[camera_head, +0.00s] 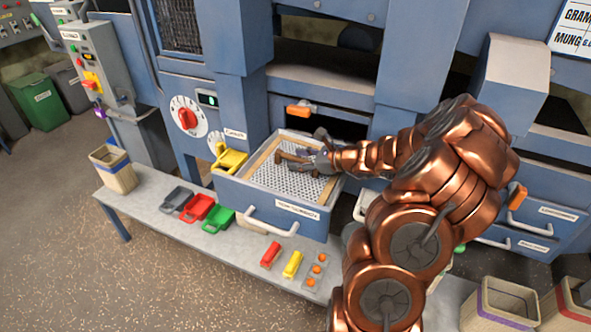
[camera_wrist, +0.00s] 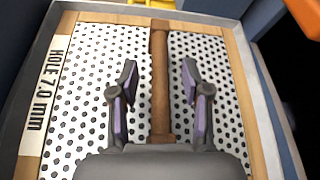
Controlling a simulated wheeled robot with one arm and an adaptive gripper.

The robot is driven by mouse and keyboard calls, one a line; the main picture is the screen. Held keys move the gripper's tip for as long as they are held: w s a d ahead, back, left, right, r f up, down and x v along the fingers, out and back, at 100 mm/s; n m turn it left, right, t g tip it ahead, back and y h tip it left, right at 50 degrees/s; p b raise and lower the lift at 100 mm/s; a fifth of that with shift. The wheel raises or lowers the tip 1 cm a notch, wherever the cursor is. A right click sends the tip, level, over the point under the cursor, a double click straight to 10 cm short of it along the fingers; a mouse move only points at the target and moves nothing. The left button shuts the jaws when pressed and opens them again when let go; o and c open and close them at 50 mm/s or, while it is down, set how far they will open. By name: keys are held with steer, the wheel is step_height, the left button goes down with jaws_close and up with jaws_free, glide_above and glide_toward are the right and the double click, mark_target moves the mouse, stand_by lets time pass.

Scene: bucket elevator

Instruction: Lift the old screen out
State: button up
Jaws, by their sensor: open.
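The screen (camera_head: 284,180) lies inside the pulled-out blue drawer (camera_head: 262,206). It is a white perforated sheet in a wooden frame and fills most of the wrist view (camera_wrist: 88,95). A label (camera_wrist: 46,92) on its left side reads "HOLE 7.0 mm". A brown wooden bar (camera_wrist: 159,112) runs along the middle of the screen. My gripper (camera_head: 305,160) is over the screen, open and empty. In the wrist view its fingers (camera_wrist: 160,76) are on either side of the bar, with a gap on each side. I cannot tell their exact height above the sheet.
A yellow object (camera_head: 229,158) is beside the drawer's left wall. Red and green scoops (camera_head: 198,208) lie on the grey bench (camera_head: 160,230), with red and yellow pieces (camera_head: 292,264) in front. An orange-handled latch (camera_head: 299,109) is above the drawer opening. Machine panels stand behind.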

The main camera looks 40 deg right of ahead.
jaws_close()
stand_by(0.4)
stand_by(0.4)
